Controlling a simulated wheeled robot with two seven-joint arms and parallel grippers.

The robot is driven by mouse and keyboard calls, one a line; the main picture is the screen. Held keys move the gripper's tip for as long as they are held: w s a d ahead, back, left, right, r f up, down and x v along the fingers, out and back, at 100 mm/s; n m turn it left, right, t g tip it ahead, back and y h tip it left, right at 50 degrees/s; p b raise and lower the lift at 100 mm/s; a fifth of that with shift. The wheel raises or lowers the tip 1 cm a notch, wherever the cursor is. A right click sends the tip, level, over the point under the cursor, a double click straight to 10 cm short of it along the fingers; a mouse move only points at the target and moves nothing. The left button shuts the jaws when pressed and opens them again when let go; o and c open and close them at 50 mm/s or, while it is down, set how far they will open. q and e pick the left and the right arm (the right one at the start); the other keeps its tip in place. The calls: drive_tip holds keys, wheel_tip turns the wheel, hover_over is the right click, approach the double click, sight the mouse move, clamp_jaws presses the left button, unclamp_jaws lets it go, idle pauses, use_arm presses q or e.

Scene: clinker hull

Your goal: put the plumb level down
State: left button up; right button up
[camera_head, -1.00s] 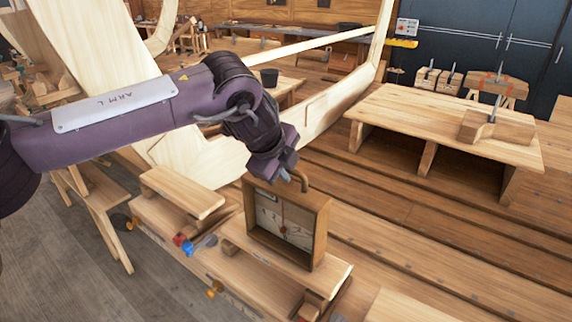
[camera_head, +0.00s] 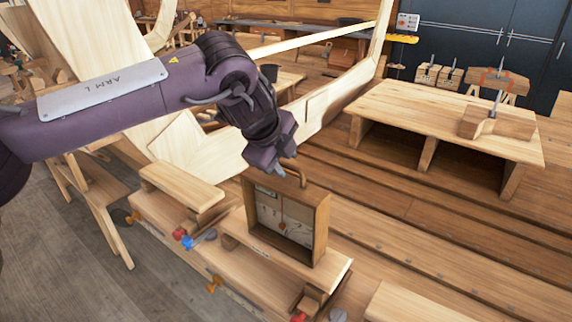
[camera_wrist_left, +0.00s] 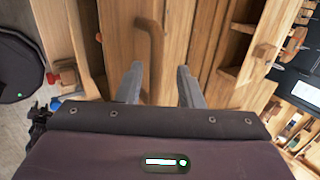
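The plumb level (camera_head: 288,222) is an upright wooden box frame with a pale dial, a red pointer and a bent wooden handle on top. It stands on a small wooden plank stand (camera_head: 318,278). My left gripper (camera_head: 282,166) is just above the level, at its handle. In the left wrist view the two grey fingers (camera_wrist_left: 160,84) are spread apart. The handle (camera_wrist_left: 151,50) shows beyond and between them, touching neither finger. My right gripper is in neither view.
A second plank stand (camera_head: 180,188) is to the left, with red and blue clamps (camera_head: 184,238) between the stands. A low wooden bench (camera_head: 440,115) with a clamped block (camera_head: 497,122) is at right. The pale hull (camera_head: 335,92) curves behind the gripper.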

use_arm(q)
drive_tip(key=b+v, duration=0.3)
drive_tip(key=v, duration=0.7)
drive_tip(key=shift+s+a+r, duration=0.15)
